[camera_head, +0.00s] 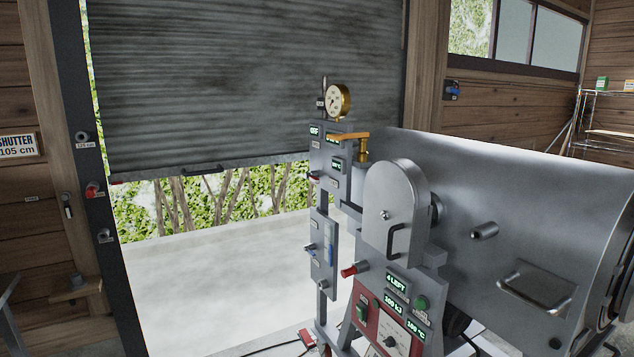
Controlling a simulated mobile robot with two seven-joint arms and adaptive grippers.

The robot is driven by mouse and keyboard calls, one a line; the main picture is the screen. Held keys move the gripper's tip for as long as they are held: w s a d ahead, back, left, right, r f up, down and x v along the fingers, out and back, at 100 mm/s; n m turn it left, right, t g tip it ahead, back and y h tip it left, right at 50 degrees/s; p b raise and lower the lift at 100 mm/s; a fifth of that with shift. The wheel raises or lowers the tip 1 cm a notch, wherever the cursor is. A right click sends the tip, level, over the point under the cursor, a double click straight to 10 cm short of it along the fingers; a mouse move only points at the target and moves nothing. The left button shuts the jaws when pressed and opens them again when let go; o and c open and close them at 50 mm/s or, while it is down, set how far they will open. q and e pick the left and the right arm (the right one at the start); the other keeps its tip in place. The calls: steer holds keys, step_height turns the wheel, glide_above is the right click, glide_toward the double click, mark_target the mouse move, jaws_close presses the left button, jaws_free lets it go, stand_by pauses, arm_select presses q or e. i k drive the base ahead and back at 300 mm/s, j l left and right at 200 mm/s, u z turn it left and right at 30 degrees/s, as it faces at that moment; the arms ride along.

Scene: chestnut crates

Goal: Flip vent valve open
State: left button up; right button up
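A grey machine (480,195) with a large drum fills the right half of the head view. An orange lever (350,136) lies roughly level on top of a brass valve body (361,156), beside a narrow grey panel. It may be the vent valve, but I can read no label that says so. The panel also carries a small red-tipped lever (314,177) and a blue-tipped lever (310,247). A round brass gauge (337,100) stands above the panel. Neither of my grippers is in view.
A partly raised grey shutter (245,80) hangs behind, with pale ground beyond. A red control box (390,335) with displays and a green button (421,303) sits low at the front. A red knob (348,271) sticks out left of the drum door (393,205).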

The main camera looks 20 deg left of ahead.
mark_target(312, 178)
steer(key=i+j, duration=0.25)
steer(key=i+j+z, duration=0.15)
steer(key=j, duration=0.3)
steer(key=i+j, duration=0.25)
steer(key=i+j+z, duration=0.15)
steer(key=j, duration=0.3)
steer(key=i+j, duration=0.25)
steer(key=j, duration=0.15)
steer(key=i+j+z, duration=0.15)
steer(key=j, duration=0.25)
steer(key=i+j, duration=0.2)
steer(key=j, duration=0.2)
steer(key=i+j+z, duration=0.15)
steer(key=j, duration=0.3)
